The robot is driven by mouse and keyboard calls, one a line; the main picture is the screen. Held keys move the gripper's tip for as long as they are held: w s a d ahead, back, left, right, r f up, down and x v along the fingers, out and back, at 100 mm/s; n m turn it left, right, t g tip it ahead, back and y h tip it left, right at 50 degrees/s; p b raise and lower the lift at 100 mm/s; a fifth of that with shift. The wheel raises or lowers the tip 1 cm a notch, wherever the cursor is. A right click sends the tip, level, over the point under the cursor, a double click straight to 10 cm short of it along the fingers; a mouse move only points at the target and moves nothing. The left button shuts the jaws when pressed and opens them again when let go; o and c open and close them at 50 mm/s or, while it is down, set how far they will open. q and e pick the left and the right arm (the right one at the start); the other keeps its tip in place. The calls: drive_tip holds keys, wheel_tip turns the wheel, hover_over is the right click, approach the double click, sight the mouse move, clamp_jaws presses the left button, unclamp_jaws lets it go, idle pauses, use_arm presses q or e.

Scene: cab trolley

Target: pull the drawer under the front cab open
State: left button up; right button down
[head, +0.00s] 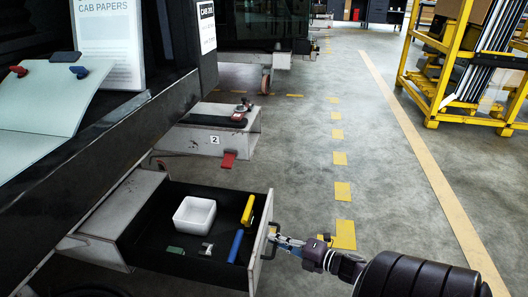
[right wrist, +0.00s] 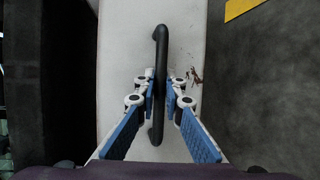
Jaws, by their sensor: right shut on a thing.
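The drawer (head: 263,243) under the front cab stands pulled out, its dark inside showing in the head view. It holds a white square bowl (head: 194,215), a yellow tool (head: 248,210), a blue marker-like object (head: 236,246) and small green and grey pieces. Its black handle (right wrist: 160,45) runs along the pale drawer front in the right wrist view. My right gripper (head: 276,240) is at the drawer front in the head view. In the right wrist view its blue-padded fingers (right wrist: 160,95) are shut on the handle, one on each side. My left gripper is not in view.
A second grey unit marked 2 (head: 214,139) with a red tab (head: 228,160) stands behind the drawer. A panel with papers (head: 45,95) is at upper left. A yellow rack (head: 450,70) stands at right. The floor beyond the drawer is clear, with yellow markings.

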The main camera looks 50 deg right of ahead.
drive_tip(key=shift+s+d, duration=0.5)
drive_tip(key=shift+s, duration=0.4)
drive_tip(key=c, duration=2.3)
unclamp_jaws()
drive_tip(key=v, duration=1.2)
